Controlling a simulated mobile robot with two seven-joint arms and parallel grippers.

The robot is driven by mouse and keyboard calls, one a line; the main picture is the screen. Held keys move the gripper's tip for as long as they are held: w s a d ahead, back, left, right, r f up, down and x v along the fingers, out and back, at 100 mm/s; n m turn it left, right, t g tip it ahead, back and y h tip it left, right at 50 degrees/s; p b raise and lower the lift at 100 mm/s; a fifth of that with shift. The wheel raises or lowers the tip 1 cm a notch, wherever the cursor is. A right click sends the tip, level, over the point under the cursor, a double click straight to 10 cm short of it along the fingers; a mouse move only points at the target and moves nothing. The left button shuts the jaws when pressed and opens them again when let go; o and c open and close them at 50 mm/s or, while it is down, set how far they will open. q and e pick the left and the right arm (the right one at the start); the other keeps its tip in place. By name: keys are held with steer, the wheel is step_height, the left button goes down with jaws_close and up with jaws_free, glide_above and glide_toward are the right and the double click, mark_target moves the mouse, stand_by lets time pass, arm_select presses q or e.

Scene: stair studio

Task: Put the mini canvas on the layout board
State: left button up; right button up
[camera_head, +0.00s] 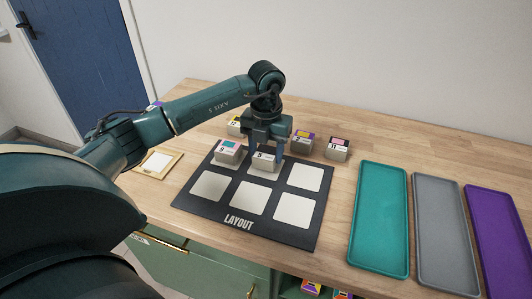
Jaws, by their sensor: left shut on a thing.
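The dark layout board (243,247) lies on the wooden table, with pale squares in two rows and the word LAYOUT on its front edge. My left gripper (265,154) points down over the board's back middle square. It is shut on a small mini canvas block (262,164) with a number on its front, at or just above that square; I cannot tell whether it touches. The gripper hides the block's top. Another mini canvas (229,153), pink and teal on top, sits on the board's back left square. The other squares are bare. My right gripper is out of view.
Other mini canvas blocks stand behind the board: a yellow one (235,126), a purple and yellow one (302,139) and a pink and black one (337,148). Teal (355,258), grey (469,277) and purple (486,277) trays lie at right. A framed pale square (173,163) lies left.

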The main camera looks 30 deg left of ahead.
mark_target(266, 153)
arm_select(q)
steer(key=shift+f, duration=0.55)
steer(key=shift+f, duration=0.2)
steer(key=o, duration=1)
steer(key=shift+c, duration=0.2)
steer(key=shift+r, duration=0.1)
steer(key=shift+r, duration=0.55)
step_height(266, 153, up, 11)
steer(key=shift+b, duration=0.35)
